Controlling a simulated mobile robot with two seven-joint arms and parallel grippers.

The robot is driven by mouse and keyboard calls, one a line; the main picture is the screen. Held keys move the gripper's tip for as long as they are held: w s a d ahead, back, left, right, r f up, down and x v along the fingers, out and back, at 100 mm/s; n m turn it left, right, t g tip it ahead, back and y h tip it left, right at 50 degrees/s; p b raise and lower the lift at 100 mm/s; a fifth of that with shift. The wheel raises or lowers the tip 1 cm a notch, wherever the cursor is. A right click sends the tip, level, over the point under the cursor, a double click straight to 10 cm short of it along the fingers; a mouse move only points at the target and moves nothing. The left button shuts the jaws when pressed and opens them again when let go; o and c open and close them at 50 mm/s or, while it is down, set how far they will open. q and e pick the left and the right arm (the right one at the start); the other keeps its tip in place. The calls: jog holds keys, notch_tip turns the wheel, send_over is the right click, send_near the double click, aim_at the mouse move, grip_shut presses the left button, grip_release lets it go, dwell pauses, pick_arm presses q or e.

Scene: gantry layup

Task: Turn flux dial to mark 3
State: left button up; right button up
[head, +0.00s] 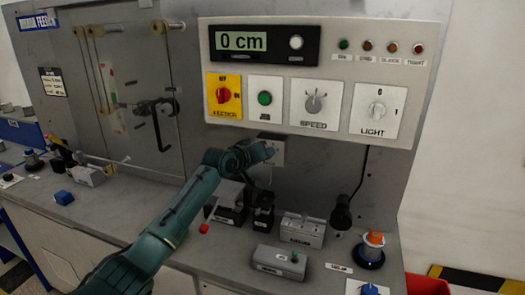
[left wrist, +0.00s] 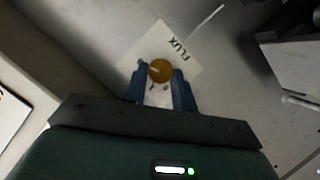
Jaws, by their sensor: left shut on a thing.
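The flux dial is a round amber knob (left wrist: 160,70) on a white square plate (left wrist: 183,62) marked FLUX in the left wrist view. My left gripper (left wrist: 159,84) has its two blue fingers on either side of the knob and is shut on it. A short pale line shows on the knob; the plate's marks near the fingers are too small and partly hidden to read. In the head view the left gripper (head: 268,149) reaches the plate (head: 279,158) on the grey wall below the control panel, and covers the knob. My right gripper is in neither view.
Above is the control panel (head: 340,70) with a display reading 0 cm and FEEDER, SPEED and LIGHT controls. A glass door (head: 125,100) stands left.

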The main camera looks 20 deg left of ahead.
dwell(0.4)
pick_arm(q)
jog(key=o, duration=1)
jog(key=b+v, duration=0.1)
jog(key=v, duration=1.2)
jog(key=shift+b, duration=0.4)
jog(key=shift+s, duration=0.1)
